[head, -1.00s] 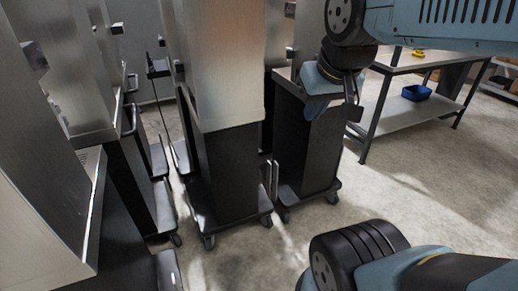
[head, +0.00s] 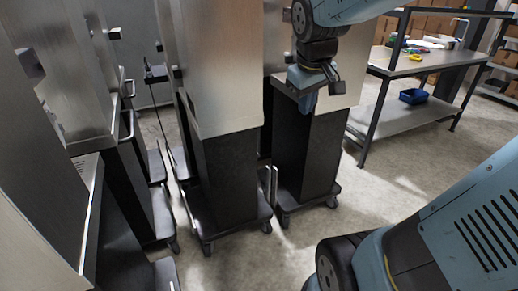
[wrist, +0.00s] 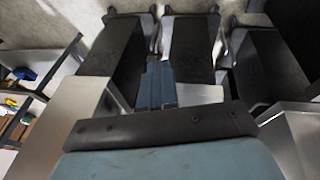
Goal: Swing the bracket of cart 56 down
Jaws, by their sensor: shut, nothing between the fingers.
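Several tall carts with steel upper bodies and black lower columns stand on wheeled bases in the head view. The middle cart (head: 222,75) and the cart behind it to the right (head: 305,150) are nearest my gripper (head: 307,103). No cart number is readable, so I cannot tell which is cart 56. Small dark fittings, such as one on the middle cart's left side (head: 177,73), stick out; I cannot tell if any is the bracket. My gripper is shut and empty, in front of the right cart in the head view. Its blue fingers (wrist: 156,86) point at the carts in the wrist view.
A workbench (head: 420,66) with tools and a blue bin (head: 413,96) stands at the right. More carts (head: 50,70) crowd the left side. Concrete floor (head: 370,190) is clear between the carts and the bench.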

